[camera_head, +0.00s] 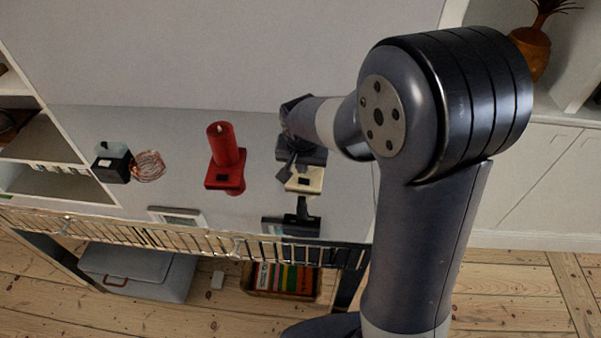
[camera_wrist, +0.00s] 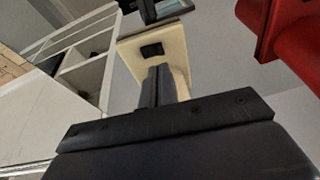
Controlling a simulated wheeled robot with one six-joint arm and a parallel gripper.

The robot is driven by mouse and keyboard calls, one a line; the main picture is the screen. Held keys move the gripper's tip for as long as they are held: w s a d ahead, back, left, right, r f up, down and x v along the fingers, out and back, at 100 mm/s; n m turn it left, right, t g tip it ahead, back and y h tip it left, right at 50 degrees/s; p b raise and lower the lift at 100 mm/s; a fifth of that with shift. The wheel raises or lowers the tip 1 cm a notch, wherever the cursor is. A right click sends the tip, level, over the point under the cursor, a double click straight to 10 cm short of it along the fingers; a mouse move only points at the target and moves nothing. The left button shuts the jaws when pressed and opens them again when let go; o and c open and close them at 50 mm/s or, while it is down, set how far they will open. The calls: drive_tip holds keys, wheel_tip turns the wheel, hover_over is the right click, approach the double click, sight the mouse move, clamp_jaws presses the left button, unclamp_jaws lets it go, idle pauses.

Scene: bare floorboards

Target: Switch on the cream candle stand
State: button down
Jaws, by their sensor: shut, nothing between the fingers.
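The cream candle stand (camera_head: 306,181) sits on the grey tabletop, partly hidden behind my arm and gripper in the head view. In the wrist view the cream stand (camera_wrist: 172,48) shows a dark rectangular switch (camera_wrist: 152,50) on its face. My gripper (camera_wrist: 158,72) is shut and empty, its fingertips over the cream stand just short of the switch. I cannot tell whether the fingertips touch the stand. My gripper (camera_head: 289,173) also shows in the head view, above the stand's left part.
A red candle stand (camera_head: 226,160) stands left of the cream one; it fills the wrist view's upper right (camera_wrist: 291,32). A dark stand (camera_head: 300,219) is in front. A black box (camera_head: 112,166) and glass bowl (camera_head: 149,166) stand further left. A metal railing (camera_head: 180,238) runs along the front.

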sight(299, 179)
drive_tip(key=shift+a+f, duration=0.2)
drive_tip(key=shift+f, duration=1.2)
drive_tip(key=shift+a+f+b, duration=0.15)
drive_tip(key=shift+f+b, duration=0.15)
drive_tip(key=shift+b, duration=0.15)
drive_tip(key=shift+r, duration=0.1)
drive_tip(key=shift+s+d+r, duration=0.15)
drive_tip(key=shift+d, duration=0.7)
